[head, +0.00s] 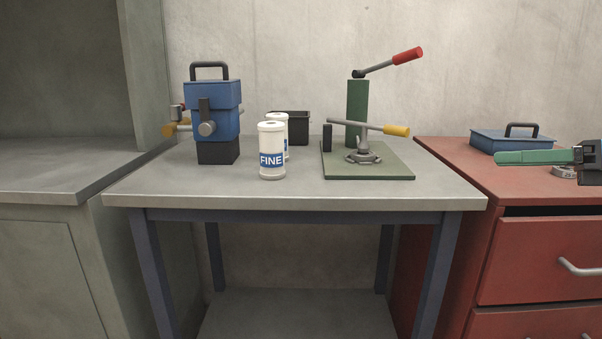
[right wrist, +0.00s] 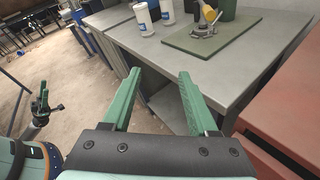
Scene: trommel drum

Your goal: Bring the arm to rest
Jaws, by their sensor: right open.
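My right gripper (head: 498,158) comes in from the right edge of the head view, level, over the red cabinet. Its green fingers point left. In the right wrist view the two green fingers (right wrist: 158,75) stand wide apart with nothing between them, in front of the grey table's edge. The gripper touches nothing that I can see. A small green and dark part at the left of the right wrist view looks like my left gripper (right wrist: 41,103); its jaws are too small to read. The left arm does not show in the head view.
The grey table (head: 300,190) holds a blue machine (head: 212,105), white canisters (head: 271,150), a black bin (head: 298,127) and a green lever press (head: 357,112). The red cabinet (head: 440,150) carries a blue toolbox (head: 510,140) behind my right gripper. Open floor (right wrist: 75,85) lies left.

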